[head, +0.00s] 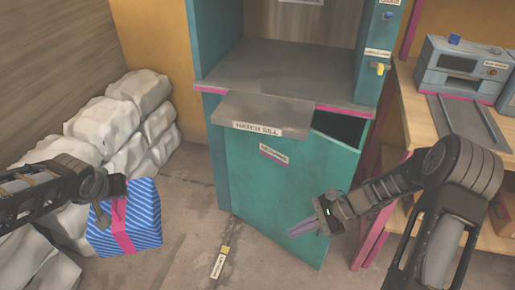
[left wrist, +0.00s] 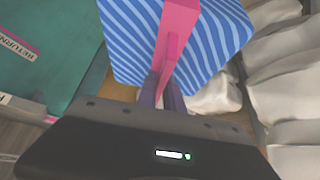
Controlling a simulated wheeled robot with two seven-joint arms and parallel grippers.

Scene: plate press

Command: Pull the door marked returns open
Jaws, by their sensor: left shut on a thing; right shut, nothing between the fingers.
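The teal door (head: 262,195) with the pink-edged returns label (head: 274,154) stands ajar below the hatch sill. Its right edge is swung out, with a dark gap (head: 340,124) at its upper right. My right gripper (head: 302,229) is shut and empty in front of the door's lower right part; I cannot tell if it touches. My left gripper (head: 116,192) is shut on a blue striped parcel (head: 135,225) by its pink band, left of the door. In the left wrist view, the fingers (left wrist: 164,92) grip the pink strip, and the door (left wrist: 60,45) shows at left.
The hatch sill flap (head: 262,112) juts out over the door's top. Grey-white sacks (head: 105,125) are piled at left. A wooden bench (head: 410,100) with a grey machine (head: 462,66) stands at right. A small yellow-ended tag (head: 220,262) lies on the otherwise clear floor.

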